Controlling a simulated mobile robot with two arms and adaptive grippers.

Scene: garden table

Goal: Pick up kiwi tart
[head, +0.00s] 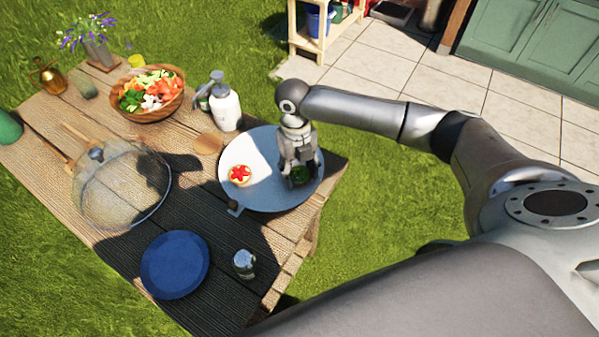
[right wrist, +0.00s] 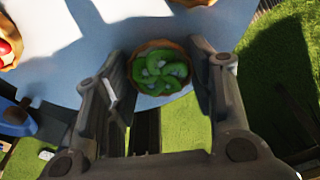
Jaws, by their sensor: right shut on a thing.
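The kiwi tart (head: 299,174) is a small round tart with green slices on the right part of the round white-blue tray (head: 262,202). It also shows in the right wrist view (right wrist: 161,70), between the two fingers. My right gripper (head: 300,176) points down over the tray and is shut on the kiwi tart, a finger on each side of it. Part of the tart is hidden behind the gripper in the head view. I cannot tell whether it still touches the tray. My left gripper is not in view.
A red-topped tart (head: 239,175) sits on the tray left of my gripper. A blue plate (head: 175,265), a metal shaker (head: 244,264), a mesh dome (head: 125,190), a white pump bottle (head: 226,108) and a salad bowl (head: 150,98) stand around on the wooden table.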

